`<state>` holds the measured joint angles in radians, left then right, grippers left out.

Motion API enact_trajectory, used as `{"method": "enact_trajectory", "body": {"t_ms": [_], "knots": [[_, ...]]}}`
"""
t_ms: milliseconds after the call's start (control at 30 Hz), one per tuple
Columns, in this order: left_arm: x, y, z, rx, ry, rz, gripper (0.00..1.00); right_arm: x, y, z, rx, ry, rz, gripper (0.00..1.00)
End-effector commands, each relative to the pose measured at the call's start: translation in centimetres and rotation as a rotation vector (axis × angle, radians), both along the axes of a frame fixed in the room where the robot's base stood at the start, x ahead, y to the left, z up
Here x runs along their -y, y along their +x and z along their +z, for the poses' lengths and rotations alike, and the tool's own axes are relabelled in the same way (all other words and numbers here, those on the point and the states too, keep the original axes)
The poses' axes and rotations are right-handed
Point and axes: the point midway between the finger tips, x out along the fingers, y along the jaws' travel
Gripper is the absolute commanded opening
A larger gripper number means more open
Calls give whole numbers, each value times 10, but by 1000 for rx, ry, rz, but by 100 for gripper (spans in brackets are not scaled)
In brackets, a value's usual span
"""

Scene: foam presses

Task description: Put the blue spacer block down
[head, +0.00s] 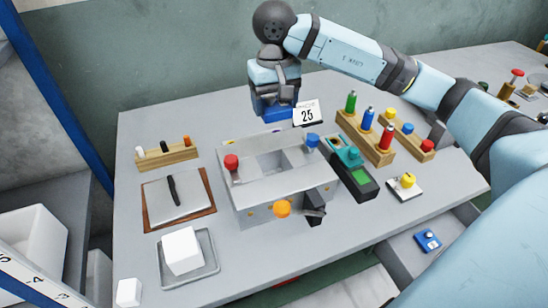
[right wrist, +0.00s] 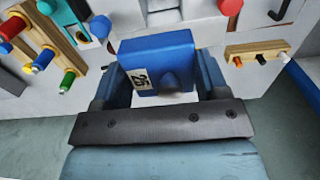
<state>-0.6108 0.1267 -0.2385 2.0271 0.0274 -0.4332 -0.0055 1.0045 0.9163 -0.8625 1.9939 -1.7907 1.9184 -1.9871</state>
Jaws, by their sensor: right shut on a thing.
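The blue spacer block (head: 277,115) is behind the press (head: 258,192), near the back edge of the table. My right gripper (head: 275,104) is shut on it from above and hides most of it in the head view. In the right wrist view the block (right wrist: 150,50) sits between the two fingers of my right gripper (right wrist: 158,82), with a "25" label on its face and a round blue knob. I cannot tell whether the block touches the table. My left gripper is in neither view.
A white "25" card (head: 307,115) stands right beside the block. Wooden racks hold colored pegs at left (head: 167,158) and right (head: 365,140). A green-screened device (head: 352,170) stands right of the press. The grey table (head: 205,115) is clear left of the block.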

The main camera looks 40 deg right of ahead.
Motion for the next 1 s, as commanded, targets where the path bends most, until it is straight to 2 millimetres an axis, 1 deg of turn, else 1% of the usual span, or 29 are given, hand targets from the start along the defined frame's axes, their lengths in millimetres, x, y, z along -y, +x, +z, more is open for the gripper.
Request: {"method": "enact_trajectory", "body": {"t_ms": [33,200,300,400,667,800,867,1000], "knots": [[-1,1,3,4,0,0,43,0,-1,-15,-6,-1,0,36],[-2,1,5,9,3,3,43,0,-1,-61,-4,0,-1,36],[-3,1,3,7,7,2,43,0,-1,-83,-3,1,-1,36],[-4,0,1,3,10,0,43,0,-1,-99,-1,-1,0,36],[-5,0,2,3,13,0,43,0,0,-119,-1,0,0,36],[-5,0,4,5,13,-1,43,-1,0,-140,-2,1,-1,36],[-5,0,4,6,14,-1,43,0,0,-148,-1,1,0,36],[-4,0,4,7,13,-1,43,0,0,-151,2,1,1,36]]}}
